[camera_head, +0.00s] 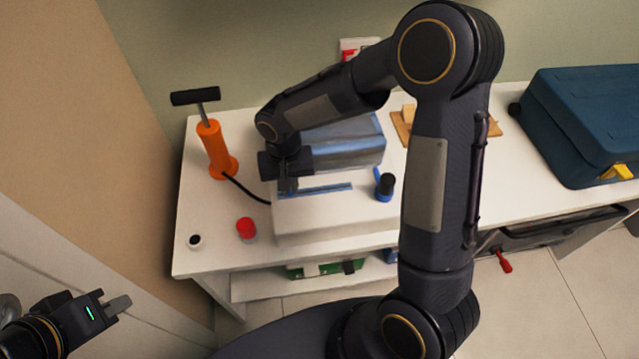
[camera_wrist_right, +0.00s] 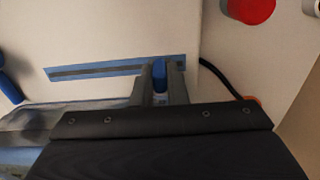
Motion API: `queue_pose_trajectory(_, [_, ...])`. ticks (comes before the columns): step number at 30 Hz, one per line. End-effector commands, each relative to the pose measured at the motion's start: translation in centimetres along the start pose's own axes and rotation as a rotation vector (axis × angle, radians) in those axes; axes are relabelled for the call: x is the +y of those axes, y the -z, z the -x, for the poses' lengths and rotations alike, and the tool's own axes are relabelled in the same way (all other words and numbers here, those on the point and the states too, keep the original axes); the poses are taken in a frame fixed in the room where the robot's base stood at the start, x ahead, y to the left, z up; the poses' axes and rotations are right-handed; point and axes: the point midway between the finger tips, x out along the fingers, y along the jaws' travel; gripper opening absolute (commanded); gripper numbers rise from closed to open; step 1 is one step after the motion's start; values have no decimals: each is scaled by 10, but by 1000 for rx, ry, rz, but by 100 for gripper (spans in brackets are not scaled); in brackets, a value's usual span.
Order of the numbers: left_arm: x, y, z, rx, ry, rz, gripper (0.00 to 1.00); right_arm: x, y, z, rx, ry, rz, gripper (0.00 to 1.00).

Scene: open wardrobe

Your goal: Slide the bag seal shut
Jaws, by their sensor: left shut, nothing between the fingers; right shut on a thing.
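The pale storage bag (camera_head: 330,222) lies on the white table with folded blue cloth (camera_head: 353,127) at its far side, partly hidden by my right arm. Its blue seal strip (camera_head: 325,189) runs across it and shows in the right wrist view (camera_wrist_right: 95,71). My right gripper (camera_head: 287,188) is at the strip's left end in the head view. In the right wrist view its fingers (camera_wrist_right: 163,80) are shut on a small blue slider (camera_wrist_right: 160,74) at the strip's right end. My left gripper (camera_head: 118,305) is shut and empty, low at the left, away from the bag.
An orange hand pump (camera_head: 217,150) with a black hose stands left of the bag. A red cap (camera_head: 246,229) and a small white-and-black piece (camera_head: 195,241) lie at the front left. A blue-and-black valve (camera_head: 385,187) sits on the bag. A blue suitcase (camera_head: 580,120) is at the right.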

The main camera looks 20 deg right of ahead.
Motion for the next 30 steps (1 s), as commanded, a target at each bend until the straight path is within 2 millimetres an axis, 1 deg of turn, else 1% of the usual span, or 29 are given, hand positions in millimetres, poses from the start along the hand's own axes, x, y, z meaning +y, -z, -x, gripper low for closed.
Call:
queue_pose_trajectory(1, [-1,-1,-3,0,0,0,0,-9,1,-1,5,1,4,0])
queue_pose_trajectory(3, [-1,-2,-3,0,0,0,0,-15,1,0,5,1,2,0])
queue_pose_trajectory(6, [-1,-2,-3,0,0,0,0,-19,1,1,4,2,0,0])
queue_pose_trajectory(13, [-1,-1,-3,0,0,0,0,-20,0,1,5,6,0,0])
queue_pose_trajectory(14, [-1,-1,-3,0,0,0,0,-20,0,1,5,6,0,14])
queue_pose_trajectory(18, [-1,-1,-3,0,0,0,0,-19,0,1,4,5,0,32])
queue_pose_trajectory(19, [-1,-1,-3,0,0,0,0,-19,0,1,4,5,0,35])
queue_pose_trajectory(26, [-1,-1,-3,0,0,0,0,-18,0,1,2,2,0,35])
queue_pose_trajectory(28, [-1,-1,-3,0,0,0,0,-18,0,3,3,2,-1,35])
queue_pose_trajectory(30, [-1,-1,-2,0,0,0,0,-18,1,10,5,3,-1,35])
